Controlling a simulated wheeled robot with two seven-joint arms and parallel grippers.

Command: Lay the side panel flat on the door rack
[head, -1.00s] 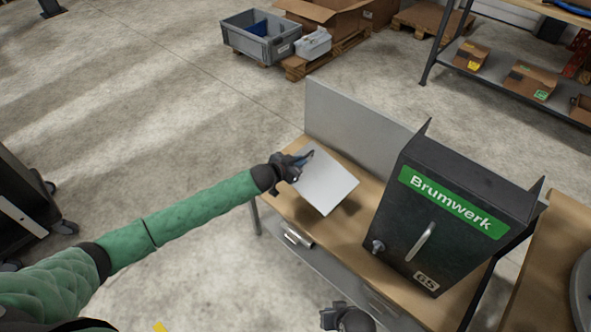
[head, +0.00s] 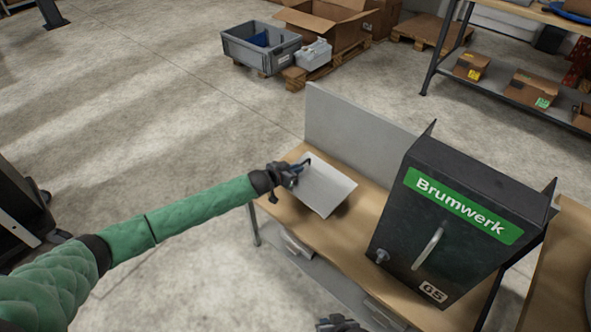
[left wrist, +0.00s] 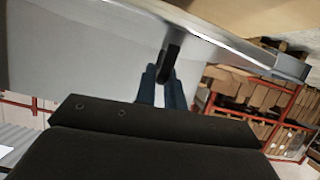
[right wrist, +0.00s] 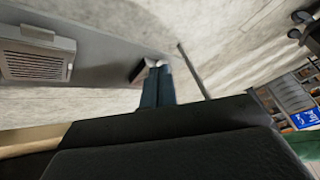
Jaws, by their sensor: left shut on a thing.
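The side panel is a flat light grey sheet (head: 326,188). It is tilted above the left part of the wooden bench top, with a shadow beneath it. I cannot single out the door rack; the panel hides part of the bench. My right gripper (head: 340,324) is cut off at the bottom edge; in the right wrist view its fingers (right wrist: 157,82) look together and empty.
A black Brumwerk dispenser (head: 450,222) with a handle stands on the bench (head: 350,240), right of the panel. An upright grey board (head: 360,130) runs along the bench's back edge.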

